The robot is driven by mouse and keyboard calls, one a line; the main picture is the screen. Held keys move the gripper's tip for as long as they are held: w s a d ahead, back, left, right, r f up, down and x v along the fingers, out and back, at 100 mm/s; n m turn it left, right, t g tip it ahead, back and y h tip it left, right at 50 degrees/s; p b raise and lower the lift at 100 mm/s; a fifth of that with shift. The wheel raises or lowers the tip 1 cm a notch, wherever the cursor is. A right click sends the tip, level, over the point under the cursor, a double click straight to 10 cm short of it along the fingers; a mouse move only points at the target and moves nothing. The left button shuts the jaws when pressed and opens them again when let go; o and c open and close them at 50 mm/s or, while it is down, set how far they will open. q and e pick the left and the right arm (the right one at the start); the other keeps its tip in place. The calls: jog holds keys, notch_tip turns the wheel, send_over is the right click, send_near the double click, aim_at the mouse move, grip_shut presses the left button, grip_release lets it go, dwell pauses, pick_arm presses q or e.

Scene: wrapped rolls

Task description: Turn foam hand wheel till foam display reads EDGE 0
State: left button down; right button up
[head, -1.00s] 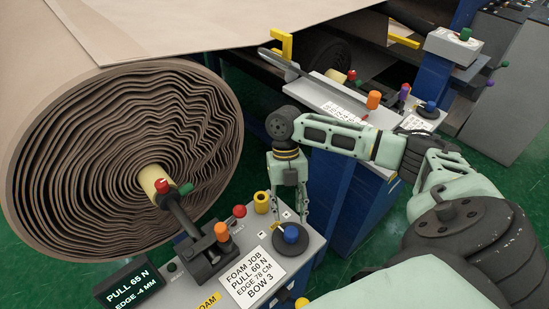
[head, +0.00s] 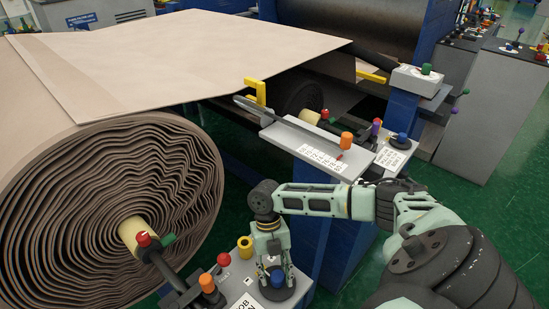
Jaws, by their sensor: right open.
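The foam hand wheel (head: 282,293) is a dark disc with a blue knob (head: 277,278), on the grey console at the bottom centre. My right gripper (head: 274,272) points down over the wheel, its open fingers beside the blue knob. I cannot tell whether they touch it. The foam display is out of view below the frame. Only the top edge of the white foam job card (head: 247,303) shows. My left gripper is not in view.
A large wrinkled foam roll (head: 110,210) fills the left. A second console (head: 305,146) stands behind my right arm. Green floor is open at the right.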

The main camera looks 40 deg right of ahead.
jog(key=c, duration=1)
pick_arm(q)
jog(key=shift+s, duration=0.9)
pick_arm(e)
jog(key=shift+o, duration=0.2)
